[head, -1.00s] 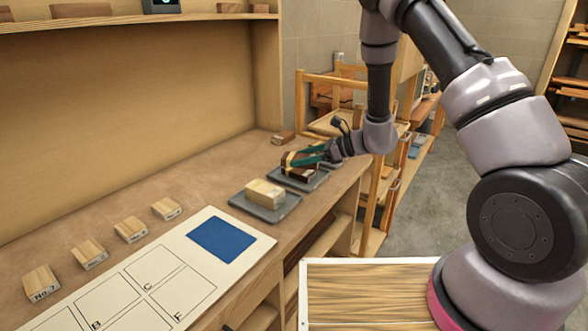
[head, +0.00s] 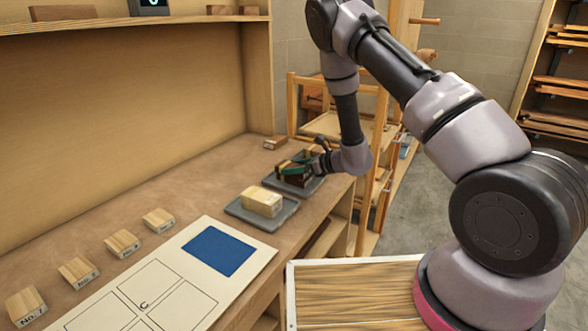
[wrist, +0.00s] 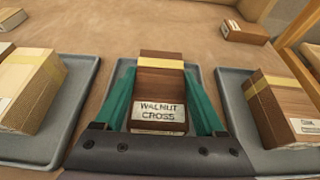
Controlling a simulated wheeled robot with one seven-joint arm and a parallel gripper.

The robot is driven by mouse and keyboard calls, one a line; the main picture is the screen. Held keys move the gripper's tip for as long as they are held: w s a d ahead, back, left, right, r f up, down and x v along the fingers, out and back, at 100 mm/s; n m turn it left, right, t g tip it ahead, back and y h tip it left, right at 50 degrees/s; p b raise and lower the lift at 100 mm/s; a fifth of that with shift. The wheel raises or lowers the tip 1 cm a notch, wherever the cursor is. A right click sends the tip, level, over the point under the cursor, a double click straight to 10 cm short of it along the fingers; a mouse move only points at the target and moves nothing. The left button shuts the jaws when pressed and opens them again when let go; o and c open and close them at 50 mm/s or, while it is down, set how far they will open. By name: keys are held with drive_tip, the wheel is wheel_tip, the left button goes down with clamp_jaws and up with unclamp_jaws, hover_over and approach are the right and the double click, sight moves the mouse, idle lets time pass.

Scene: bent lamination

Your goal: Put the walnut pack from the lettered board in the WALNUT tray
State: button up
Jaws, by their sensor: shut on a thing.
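The walnut pack (wrist: 159,88) is a dark brown block with a pale yellow band and a white label reading "WALNUT CROSS". My gripper (wrist: 160,80) is shut on it, one teal finger along each side. The pack is inside the outline of the middle grey tray (wrist: 206,84); I cannot tell whether it touches the tray floor. In the head view my gripper (head: 297,168) and the pack are at a grey tray (head: 309,189) near the bench's right end. No tray name is readable. The lettered board (head: 152,270) lies on the bench, with a blue rectangle and outlined cells.
A tray (wrist: 78,112) with a pale pack (wrist: 28,88) is on the left; another (wrist: 236,98) with a brown pack (wrist: 282,105) is on the right. A small block (wrist: 244,30) lies behind. Several numbered wooden blocks (head: 122,243) line the bench beside the board.

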drive_tip(key=shift+f, duration=0.2)
drive_tip(key=shift+f, duration=0.15)
drive_tip(key=o, duration=1.4)
